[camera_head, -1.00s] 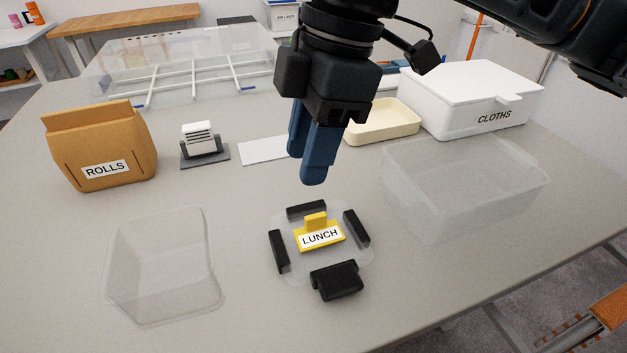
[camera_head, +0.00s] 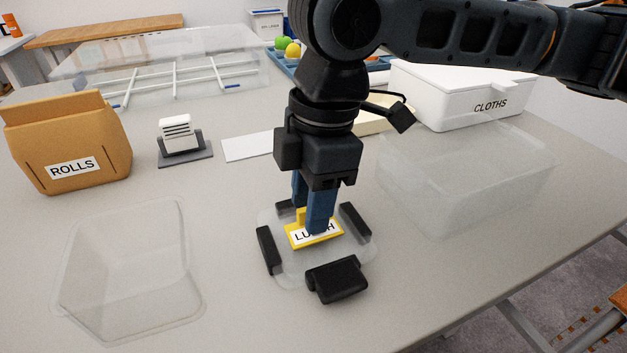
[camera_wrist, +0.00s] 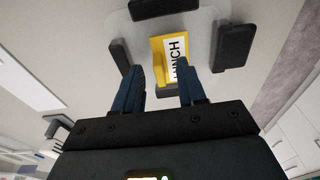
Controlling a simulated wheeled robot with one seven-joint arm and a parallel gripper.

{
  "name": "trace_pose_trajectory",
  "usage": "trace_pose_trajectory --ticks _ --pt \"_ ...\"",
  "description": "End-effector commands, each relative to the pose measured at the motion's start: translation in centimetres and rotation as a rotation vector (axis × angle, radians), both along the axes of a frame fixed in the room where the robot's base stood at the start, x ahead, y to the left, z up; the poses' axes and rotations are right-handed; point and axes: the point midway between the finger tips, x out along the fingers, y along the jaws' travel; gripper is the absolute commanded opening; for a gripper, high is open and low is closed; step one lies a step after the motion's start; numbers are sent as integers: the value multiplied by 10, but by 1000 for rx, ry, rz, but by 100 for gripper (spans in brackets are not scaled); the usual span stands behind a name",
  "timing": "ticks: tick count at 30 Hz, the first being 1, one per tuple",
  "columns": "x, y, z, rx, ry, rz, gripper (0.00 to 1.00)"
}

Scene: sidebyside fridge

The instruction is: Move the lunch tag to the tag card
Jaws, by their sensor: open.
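The yellow lunch tag (camera_head: 298,240) lies on a clear lid (camera_head: 285,277) with black clips around its edge. Its white label reads LUNCH, and a raised yellow grip stands on its back part. My gripper (camera_head: 308,218) points down at the tag with its blue fingers apart. One finger covers part of the label; the other is behind. In the wrist view the tag (camera_wrist: 177,56) shows beyond and between the open fingers (camera_wrist: 158,75). I cannot tell whether they touch it. A blank white card (camera_head: 250,146), possibly the tag card, lies flat farther back.
A clear tub (camera_head: 130,270) stands left and a clear bin (camera_head: 465,185) right. Behind are the brown ROLLS bag (camera_head: 70,140), a small card holder (camera_head: 183,145), a cream tray (camera_head: 375,122) and the white CLOTHS box (camera_head: 455,95).

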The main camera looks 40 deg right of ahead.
Motion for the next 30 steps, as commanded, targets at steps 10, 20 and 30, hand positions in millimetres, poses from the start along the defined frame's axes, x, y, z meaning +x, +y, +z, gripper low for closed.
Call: trace_pose_trajectory --ticks 10,20,30 --pt "0 1 -3 1 0 0 39" --pt "0 1 -3 1 0 0 8" --pt "0 1 -3 1 0 0 4"
